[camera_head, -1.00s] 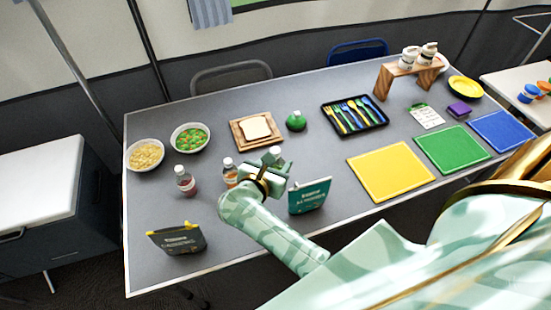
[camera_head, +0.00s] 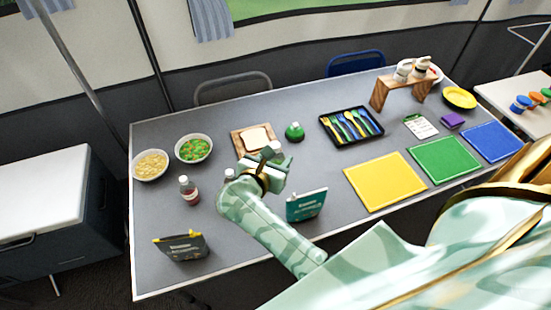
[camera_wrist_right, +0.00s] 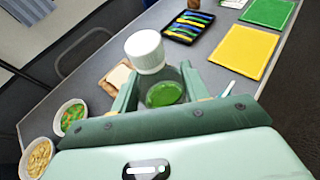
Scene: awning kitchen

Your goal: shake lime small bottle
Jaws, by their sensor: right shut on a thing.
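The lime small bottle (camera_wrist_right: 145,52) is in my right gripper (camera_wrist_right: 160,95). In the right wrist view its white cap points up and away, and green shows through its clear body between the two fingers. In the head view its pale cap (camera_head: 277,147) shows above my right gripper (camera_head: 270,168), which hides most of the bottle. The bottle is held up over the table, left of its middle. My left gripper is not in view.
Small bottles (camera_head: 188,190) stand on the grey table (camera_head: 235,260), one partly behind my right gripper. A teal pouch (camera_head: 306,205) and a dark pouch (camera_head: 181,245) stand in front. Bowls (camera_head: 194,148), a bread board (camera_head: 241,151) and a cutlery tray (camera_head: 352,139) lie behind.

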